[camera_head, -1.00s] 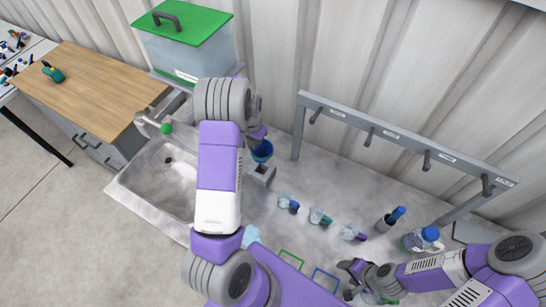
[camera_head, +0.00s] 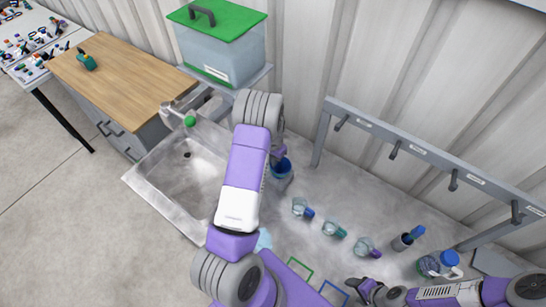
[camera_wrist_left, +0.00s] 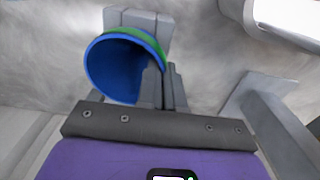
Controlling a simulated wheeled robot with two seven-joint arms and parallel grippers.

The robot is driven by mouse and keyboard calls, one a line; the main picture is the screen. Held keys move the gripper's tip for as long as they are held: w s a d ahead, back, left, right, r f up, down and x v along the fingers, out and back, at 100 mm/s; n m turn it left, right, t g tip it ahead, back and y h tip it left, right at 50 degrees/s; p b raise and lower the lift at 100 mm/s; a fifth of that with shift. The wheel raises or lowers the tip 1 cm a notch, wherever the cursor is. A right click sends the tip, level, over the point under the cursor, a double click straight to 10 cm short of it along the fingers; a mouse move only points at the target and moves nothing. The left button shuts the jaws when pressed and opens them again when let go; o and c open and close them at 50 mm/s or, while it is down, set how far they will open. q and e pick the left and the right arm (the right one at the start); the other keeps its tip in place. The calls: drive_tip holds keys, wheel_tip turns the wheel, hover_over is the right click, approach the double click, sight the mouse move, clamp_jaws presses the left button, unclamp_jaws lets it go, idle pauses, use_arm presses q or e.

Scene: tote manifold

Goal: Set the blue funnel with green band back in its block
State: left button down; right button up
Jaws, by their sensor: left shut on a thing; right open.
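The blue funnel with a green band (camera_head: 282,167) shows beside my left wrist in the head view. In the left wrist view the funnel (camera_wrist_left: 112,70) shows its wide blue mouth, with the green band along its far rim. My left gripper (camera_wrist_left: 160,88) is shut on the funnel's rim at its right side. A grey block (camera_wrist_left: 135,20) shows just beyond the funnel, partly covered by it. The funnel's lower end is hidden, so I cannot tell whether it sits in the block. My right gripper (camera_head: 361,287) is open and empty near the front edge.
A sink (camera_head: 185,170) with a tap lies left of my left arm. A grey hook rail (camera_head: 430,155) runs along the back. A green-lidded tank (camera_head: 220,45) stands behind.

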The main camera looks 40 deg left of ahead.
use_arm(q)
drive_tip(key=shift+s+d+f, duration=0.1)
drive_tip(key=shift+s+f, duration=0.05)
drive_tip(key=shift+f, duration=0.2)
use_arm(e)
drive_tip(key=shift+s+f, duration=0.1)
drive_tip(key=shift+f, duration=0.05)
use_arm(q)
drive_tip(key=c, duration=1.3)
unclamp_jaws()
drive_tip(key=shift+w, duration=0.2)
drive_tip(key=shift+s, duration=0.1)
use_arm(e)
drive_tip(key=shift+r, duration=0.2)
use_arm(q)
wheel_tip(320, 180, up, 6)
drive_tip(key=p, duration=0.3)
drive_tip(key=shift+f, duration=0.1)
use_arm(e)
wheel_tip(320, 180, up, 2)
drive_tip(key=shift+r, duration=0.25)
use_arm(q)
drive_tip(key=shift+r, duration=0.7)
use_arm(e)
drive_tip(key=shift+f, duration=0.1)
